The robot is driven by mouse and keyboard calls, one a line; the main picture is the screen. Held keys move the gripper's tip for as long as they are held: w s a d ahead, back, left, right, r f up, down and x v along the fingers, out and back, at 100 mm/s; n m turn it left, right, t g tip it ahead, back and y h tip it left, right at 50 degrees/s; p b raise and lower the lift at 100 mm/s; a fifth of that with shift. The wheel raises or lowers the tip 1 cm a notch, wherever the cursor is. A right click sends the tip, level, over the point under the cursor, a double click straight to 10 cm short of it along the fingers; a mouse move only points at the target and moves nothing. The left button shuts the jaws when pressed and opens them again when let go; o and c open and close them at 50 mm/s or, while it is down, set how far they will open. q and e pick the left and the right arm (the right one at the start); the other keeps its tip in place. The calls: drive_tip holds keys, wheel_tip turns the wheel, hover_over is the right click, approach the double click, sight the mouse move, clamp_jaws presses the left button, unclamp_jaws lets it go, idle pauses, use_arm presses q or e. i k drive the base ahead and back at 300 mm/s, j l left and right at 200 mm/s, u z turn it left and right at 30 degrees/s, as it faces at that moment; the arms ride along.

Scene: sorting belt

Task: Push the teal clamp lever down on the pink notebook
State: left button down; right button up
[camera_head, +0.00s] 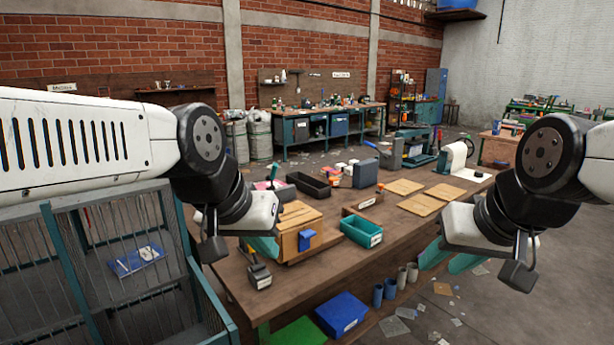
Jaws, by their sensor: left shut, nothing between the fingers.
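A small patch of pink (262,185), which may be the pink notebook, shows at the back left of the workbench, mostly hidden behind my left arm. A small upright teal piece (273,171) stands at it and may be the clamp lever; its exact angle is too small to tell. My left gripper (267,248), with teal fingers, is shut and empty. In the picture it is below the pink patch, beside a wooden box. My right gripper (449,265) is open and empty at the right front side of the bench, far from the pink patch.
The wooden box (299,218) with a blue piece on its front stands right of my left gripper. A teal bin (362,232), a black tray (308,185) and flat wooden boards (421,204) are on the bench. A wire cage (60,230) stands at left.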

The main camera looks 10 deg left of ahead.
sight(271, 178)
drive_tip(key=i+l, duration=0.15)
drive_tip(key=i, duration=0.25)
drive_tip(key=i+l, duration=0.15)
drive_tip(key=i, duration=0.25)
drive_tip(key=i+j, duration=0.25)
drive_tip(key=i+z, duration=0.05)
drive_tip(key=i, duration=0.1)
